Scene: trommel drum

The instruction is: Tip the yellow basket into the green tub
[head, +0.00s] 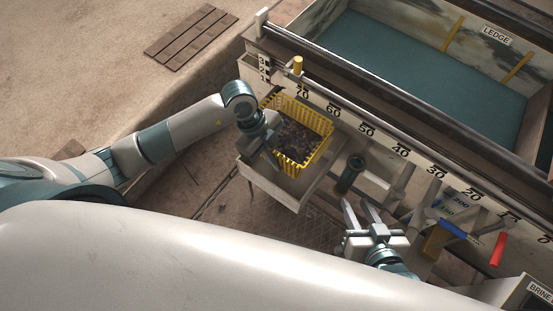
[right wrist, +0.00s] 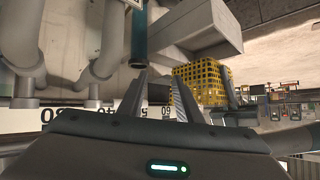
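The yellow basket (head: 318,148) is an openwork crate holding dark, lumpy contents. It stands upright in a grey tray (head: 283,191) on the near side of the long machine. My left gripper (head: 270,143) is at the basket's left side, overlapping its rim; whether its fingers close on it I cannot tell. The basket's side also shows in the right wrist view (right wrist: 203,78). My right gripper (head: 360,212) is open and empty, right of the tray and apart from the basket. I cannot make out a tub that is clearly green.
A large tank (head: 400,70) with a teal surface lies behind a numbered rail (head: 375,130). A dark green upright pipe (head: 350,174) stands between the tray and my right gripper. Blue (head: 453,229) and red (head: 497,250) handles are at the right. A slatted wooden pallet (head: 190,37) lies at the upper left.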

